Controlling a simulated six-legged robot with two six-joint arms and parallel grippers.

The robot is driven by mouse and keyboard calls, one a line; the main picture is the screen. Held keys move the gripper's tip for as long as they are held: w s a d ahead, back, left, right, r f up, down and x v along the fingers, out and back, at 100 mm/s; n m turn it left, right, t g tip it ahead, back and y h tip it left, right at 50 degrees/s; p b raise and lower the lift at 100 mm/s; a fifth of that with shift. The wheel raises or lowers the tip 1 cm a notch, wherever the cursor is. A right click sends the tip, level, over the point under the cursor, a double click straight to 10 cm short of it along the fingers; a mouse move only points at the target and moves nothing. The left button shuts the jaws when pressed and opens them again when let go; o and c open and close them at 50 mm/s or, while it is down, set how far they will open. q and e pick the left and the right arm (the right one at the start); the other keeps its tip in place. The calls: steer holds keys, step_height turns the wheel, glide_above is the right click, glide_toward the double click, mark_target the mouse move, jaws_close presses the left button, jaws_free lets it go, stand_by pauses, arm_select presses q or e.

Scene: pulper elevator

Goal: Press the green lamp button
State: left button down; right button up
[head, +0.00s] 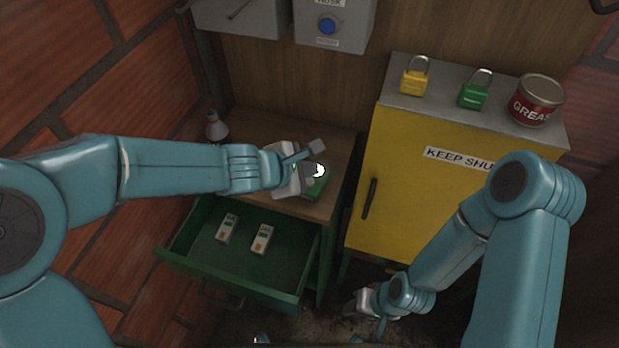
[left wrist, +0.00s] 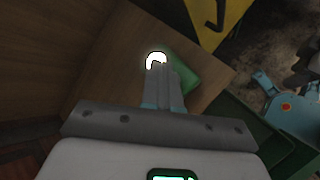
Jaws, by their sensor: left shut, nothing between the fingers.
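The green lamp button is a green box (head: 313,188) on the wooden top of the drawer cabinet, with a brightly lit white lamp (head: 320,170) on it. In the left wrist view the green box (left wrist: 184,72) lies partly behind my fingers, and the lit lamp (left wrist: 156,57) shows just past their tips. My left gripper (head: 317,150) is shut and empty, with its fingers over or beside the lamp; I cannot tell whether they touch it. My right gripper (head: 362,304) hangs low near the floor, in front of the yellow cabinet; its fingers are too unclear to judge.
A green drawer (head: 215,262) stands open below the top, holding two small white-and-green boxes. The yellow cabinet (head: 410,185) stands to the right, with two padlocks and a grease can (head: 537,100) on it. A grey box with a blue button (head: 327,26) hangs above. A bulb-like item (head: 216,128) stands behind my left arm.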

arm_select(q)
steer(key=shift+s, duration=0.1)
stand_by(0.3)
steer(key=shift+f+b, duration=0.45)
steer(key=shift+b, duration=0.05)
steer(key=shift+f+b, duration=0.45)
stand_by(0.5)
steer(key=shift+r, duration=0.1)
steer(key=shift+r+p, duration=0.85)
steer(key=shift+p, duration=0.05)
step_height(320, 180, up, 6)
steer(key=p, duration=0.6)
